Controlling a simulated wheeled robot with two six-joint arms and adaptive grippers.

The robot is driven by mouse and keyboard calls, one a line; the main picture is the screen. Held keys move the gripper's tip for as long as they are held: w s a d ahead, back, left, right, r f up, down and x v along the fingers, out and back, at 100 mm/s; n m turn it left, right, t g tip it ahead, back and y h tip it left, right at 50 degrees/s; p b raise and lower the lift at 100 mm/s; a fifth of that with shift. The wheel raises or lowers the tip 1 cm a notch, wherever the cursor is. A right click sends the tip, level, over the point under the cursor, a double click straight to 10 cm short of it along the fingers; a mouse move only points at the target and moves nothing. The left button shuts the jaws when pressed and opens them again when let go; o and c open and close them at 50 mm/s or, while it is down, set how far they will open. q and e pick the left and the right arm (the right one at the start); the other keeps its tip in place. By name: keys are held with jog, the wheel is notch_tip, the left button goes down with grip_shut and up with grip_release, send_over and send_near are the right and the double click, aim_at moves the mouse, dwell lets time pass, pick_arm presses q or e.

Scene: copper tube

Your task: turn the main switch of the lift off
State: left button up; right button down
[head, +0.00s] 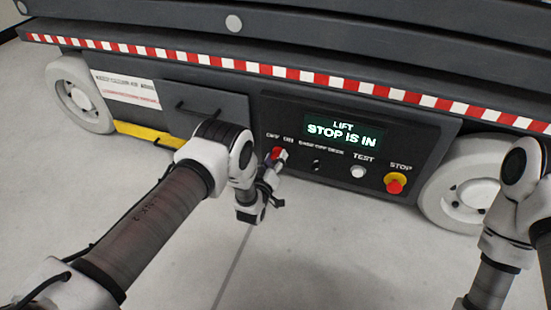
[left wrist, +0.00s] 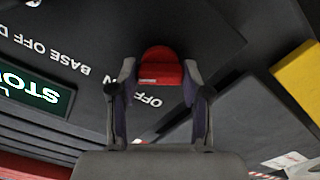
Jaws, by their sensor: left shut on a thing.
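The main switch of the lift is a red knob on the dark control panel (head: 300,187), near the OFF and ON labels. In the head view the red switch (head: 277,152) shows at the tip of my left gripper (head: 279,158). In the left wrist view the red switch (left wrist: 161,68) sits between the two fingers of my left gripper (left wrist: 158,82), which is shut on it. Its exact turn position is hard to tell. My right arm shows at the right edge of the head view; its gripper is out of view.
The panel display (head: 341,132) reads "LIFT STOP IS IN". To its lower right are a white TEST button (head: 358,172) and a red STOP button (head: 394,184) on yellow. A small black selector (head: 316,165) is right of the switch. White wheels flank the panel.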

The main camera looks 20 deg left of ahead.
pick_arm(q)
jog(key=shift+r+n+p, duration=0.1)
jog(key=shift+n+p, duration=0.55)
jog(key=shift+n, duration=0.55)
jog(key=n+p, duration=0.1)
jog(key=n, duration=0.2)
jog(key=shift+n, duration=0.3)
jog(key=n+p, duration=0.2)
jog(key=n, duration=0.3)
jog(key=shift+n, duration=0.3)
jog(key=o, duration=1.2)
jog(key=shift+c, duration=0.2)
jog(key=shift+s, duration=0.1)
